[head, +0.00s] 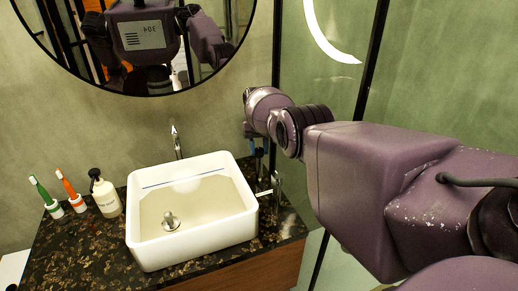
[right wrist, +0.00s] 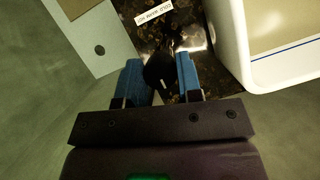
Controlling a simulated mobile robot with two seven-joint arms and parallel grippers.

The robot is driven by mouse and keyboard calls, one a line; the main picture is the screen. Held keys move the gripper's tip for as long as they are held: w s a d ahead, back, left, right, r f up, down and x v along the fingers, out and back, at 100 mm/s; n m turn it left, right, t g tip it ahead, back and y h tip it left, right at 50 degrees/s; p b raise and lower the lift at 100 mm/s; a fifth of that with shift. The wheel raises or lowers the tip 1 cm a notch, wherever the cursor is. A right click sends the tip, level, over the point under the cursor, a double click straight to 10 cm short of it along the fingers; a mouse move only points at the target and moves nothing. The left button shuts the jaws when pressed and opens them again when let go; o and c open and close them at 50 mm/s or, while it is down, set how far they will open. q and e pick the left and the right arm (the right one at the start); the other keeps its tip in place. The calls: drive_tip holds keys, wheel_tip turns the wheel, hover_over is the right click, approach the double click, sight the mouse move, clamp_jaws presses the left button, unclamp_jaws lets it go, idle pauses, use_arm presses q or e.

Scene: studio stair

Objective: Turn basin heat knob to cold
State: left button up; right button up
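The black heat knob (right wrist: 160,72) with a small white mark is between the two blue fingers of my right gripper (right wrist: 159,76) in the right wrist view. The fingers are apart and the knob fills most of the gap; I cannot tell if they press on it. A white strip label (right wrist: 153,13) with cold, warm and hot lettering lies beyond the knob. In the head view, my right gripper (head: 257,150) points down just right of the white basin (head: 247,222), and the label (head: 265,192) shows beside the basin. My left gripper is not in view.
The basin (right wrist: 246,75) wall is close to the right finger. A faucet (head: 177,143) stands behind the basin. A soap bottle (head: 106,196) and two toothbrush holders stand on the dark counter (head: 75,250) at left. Glass panels (head: 340,100) are at right.

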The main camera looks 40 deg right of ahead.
drive_tip(key=o, duration=0.5)
drive_tip(key=shift+c, duration=0.2)
drive_tip(key=b+v, duration=0.3)
drive_tip(key=v, duration=0.7)
drive_tip(key=shift+r, duration=0.35)
drive_tip(key=shift+w, duration=0.1)
